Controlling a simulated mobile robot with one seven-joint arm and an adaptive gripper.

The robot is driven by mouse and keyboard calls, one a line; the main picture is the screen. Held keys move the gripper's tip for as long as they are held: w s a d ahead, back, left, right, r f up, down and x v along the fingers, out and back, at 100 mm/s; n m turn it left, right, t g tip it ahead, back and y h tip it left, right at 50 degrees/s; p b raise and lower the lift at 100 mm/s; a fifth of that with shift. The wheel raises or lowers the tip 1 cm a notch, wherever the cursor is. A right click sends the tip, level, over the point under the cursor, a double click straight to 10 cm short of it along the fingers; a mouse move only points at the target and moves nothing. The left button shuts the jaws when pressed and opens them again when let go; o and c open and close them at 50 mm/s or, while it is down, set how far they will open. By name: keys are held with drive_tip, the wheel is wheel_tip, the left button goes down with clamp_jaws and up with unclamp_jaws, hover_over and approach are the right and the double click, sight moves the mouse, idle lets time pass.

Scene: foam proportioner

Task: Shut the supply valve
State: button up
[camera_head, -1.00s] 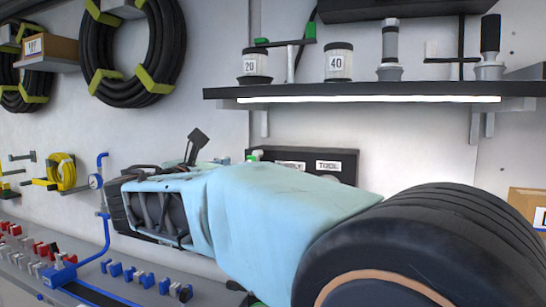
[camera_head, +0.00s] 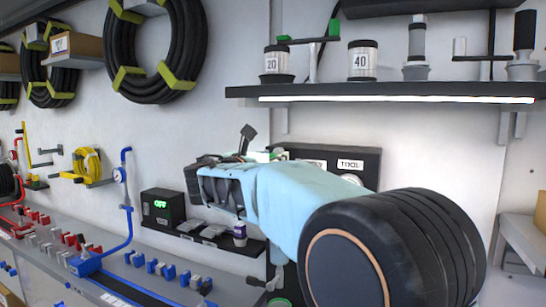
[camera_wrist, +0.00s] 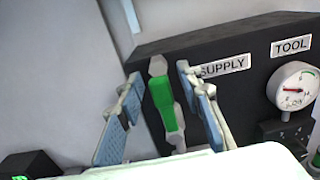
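The supply valve has a green lever (camera_wrist: 164,105) on the dark panel (camera_wrist: 225,95), left of the SUPPLY label (camera_wrist: 223,66). In the wrist view the lever stands nearly upright, its top tilted slightly left. My gripper (camera_wrist: 160,115) is open, with one blue-padded finger on each side of the lever. A gap shows on the left; the right finger is closer, and I cannot tell whether it touches. In the head view the panel (camera_head: 367,158) is partly behind my arm, which hides the fingers and most of the valve.
A pressure gauge (camera_wrist: 293,86) sits under the TOOL label, right of the lever. A black box with a green display (camera_head: 162,208) stands left of my arm. A lit shelf (camera_head: 400,92) with canisters juts out above. A bench with blue blocks (camera_head: 168,271) runs along the left.

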drive_tip(key=shift+c, duration=0.6)
clamp_jaws()
drive_tip(key=s+d+f+m+b, duration=0.2)
drive_tip(key=d+f+m+b, duration=0.5)
drive_tip(key=m+b, duration=1.1)
drive_tip(key=shift+s+f+b, duration=0.3)
drive_tip(key=shift+f+b, duration=0.15)
drive_tip(key=shift+b, duration=2.3)
drive_tip(key=shift+d, duration=0.1)
drive_tip(key=shift+o, duration=0.6)
unclamp_jaws()
